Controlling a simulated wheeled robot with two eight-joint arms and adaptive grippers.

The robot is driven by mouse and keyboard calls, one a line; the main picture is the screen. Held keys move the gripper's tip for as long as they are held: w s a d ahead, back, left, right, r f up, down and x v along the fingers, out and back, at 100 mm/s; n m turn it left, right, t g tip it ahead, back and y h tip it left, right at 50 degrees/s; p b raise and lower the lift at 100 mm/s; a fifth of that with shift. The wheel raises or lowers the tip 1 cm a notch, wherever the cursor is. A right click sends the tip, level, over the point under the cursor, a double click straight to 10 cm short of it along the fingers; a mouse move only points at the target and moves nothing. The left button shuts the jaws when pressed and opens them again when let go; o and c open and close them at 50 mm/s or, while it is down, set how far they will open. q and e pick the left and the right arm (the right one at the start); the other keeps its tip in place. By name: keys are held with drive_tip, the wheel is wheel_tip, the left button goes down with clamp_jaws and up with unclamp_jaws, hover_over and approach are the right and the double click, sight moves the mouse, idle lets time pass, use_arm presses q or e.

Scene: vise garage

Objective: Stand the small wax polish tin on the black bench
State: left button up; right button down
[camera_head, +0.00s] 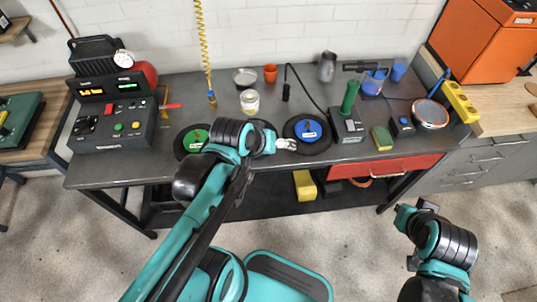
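A small pale tin with a printed label (249,101) stands upright on the black bench (300,88), left of its middle; I cannot read whether it is the wax polish tin. A wider, low round tin (245,77) stands behind it. My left gripper (287,145) reaches over the bench's front part, near the blue-centred disc. Its fingertips are small and pale here, and I cannot tell whether they are open or hold anything. My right gripper (405,216) is in front of the bench at the right, over the floor; its finger state is unclear.
Black discs with a green centre (196,139) and a blue centre (307,131) lie along the front. A control console (113,115) fills the left end. An orange cup (270,74), grey jug (327,67) and green-handled tool (349,100) stand further back and right.

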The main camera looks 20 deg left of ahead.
use_arm(q)
drive_tip(key=s+m, duration=0.3)
drive_tip(key=m, duration=0.1)
drive_tip(key=shift+s+d+y, duration=0.1)
drive_tip(key=shift+d+y, duration=0.2)
drive_tip(key=shift+y, duration=0.1)
idle(0.9)
